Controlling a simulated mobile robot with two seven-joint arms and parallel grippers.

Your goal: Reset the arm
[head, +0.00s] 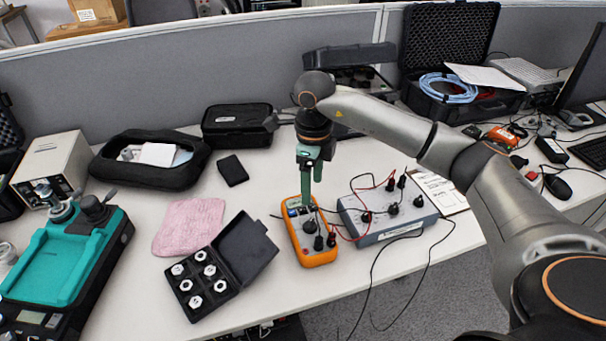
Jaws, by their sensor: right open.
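My right arm (380,115) reaches in from the right over the table. Its gripper (308,200) points down, with green fingers, just above the top end of an orange multimeter (318,258). The jaws are open; whether the fingertips touch the meter is hard to tell. The meter lies on the table with black and red plugs in its lower part. My left gripper is not in view.
A grey box with leads (390,235) lies right of the meter. A black case of weights (203,285), a pink cloth (188,226) and a teal device (62,262) lie to the left. Black cables hang over the front edge. A grey partition (240,60) stands behind.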

